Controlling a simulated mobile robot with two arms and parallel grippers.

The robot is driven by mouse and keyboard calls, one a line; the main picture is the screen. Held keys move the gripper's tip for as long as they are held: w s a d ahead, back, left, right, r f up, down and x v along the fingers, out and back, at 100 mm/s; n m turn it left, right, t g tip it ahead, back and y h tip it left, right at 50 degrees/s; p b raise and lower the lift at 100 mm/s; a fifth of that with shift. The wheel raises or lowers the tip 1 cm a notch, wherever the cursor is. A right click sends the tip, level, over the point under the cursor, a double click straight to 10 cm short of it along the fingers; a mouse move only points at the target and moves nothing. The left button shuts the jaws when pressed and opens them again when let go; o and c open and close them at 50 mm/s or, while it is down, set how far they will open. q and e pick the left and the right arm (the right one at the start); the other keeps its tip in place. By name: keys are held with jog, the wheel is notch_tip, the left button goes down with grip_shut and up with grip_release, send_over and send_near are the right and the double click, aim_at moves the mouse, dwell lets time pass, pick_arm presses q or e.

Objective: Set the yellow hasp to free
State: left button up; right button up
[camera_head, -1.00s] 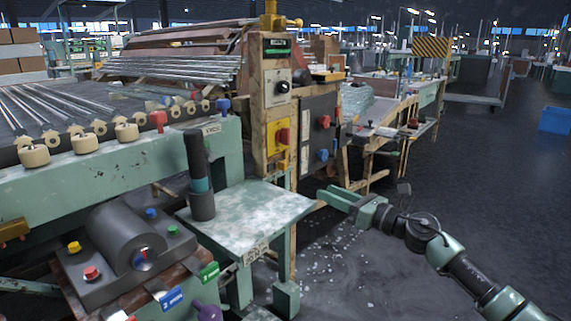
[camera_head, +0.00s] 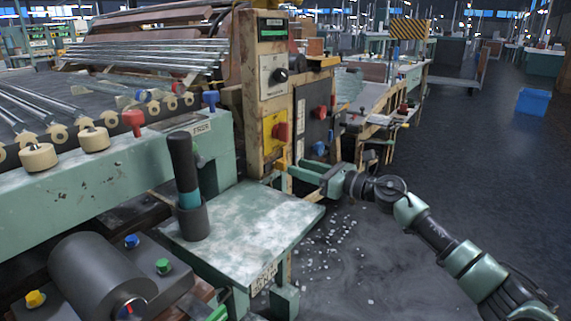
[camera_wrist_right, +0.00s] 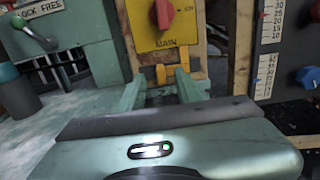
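The yellow hasp (camera_head: 281,165) is a small piece low on the rusty post, just under the yellow MAIN switch plate. In the right wrist view the hasp (camera_wrist_right: 161,75) shows as a yellow bracket ahead of the fingers, within the gap between them. My right gripper (camera_head: 302,170) is open, its green fingers pointing at the post. In the right wrist view the gripper (camera_wrist_right: 160,90) holds nothing, and whether a fingertip touches the hasp I cannot tell. My left gripper is not in view.
The red MAIN knob (camera_head: 282,131) sits above the hasp. A dark panel (camera_head: 314,118) with red and blue knobs stands right of the post. A green worktable (camera_head: 250,222) with a dark cylinder (camera_head: 185,175) is left of my arm. A LOCK FREE label (camera_wrist_right: 40,74) shows at left.

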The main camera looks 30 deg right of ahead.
aim_at(285, 164)
jog(key=shift+x, duration=2.65)
grip_shut()
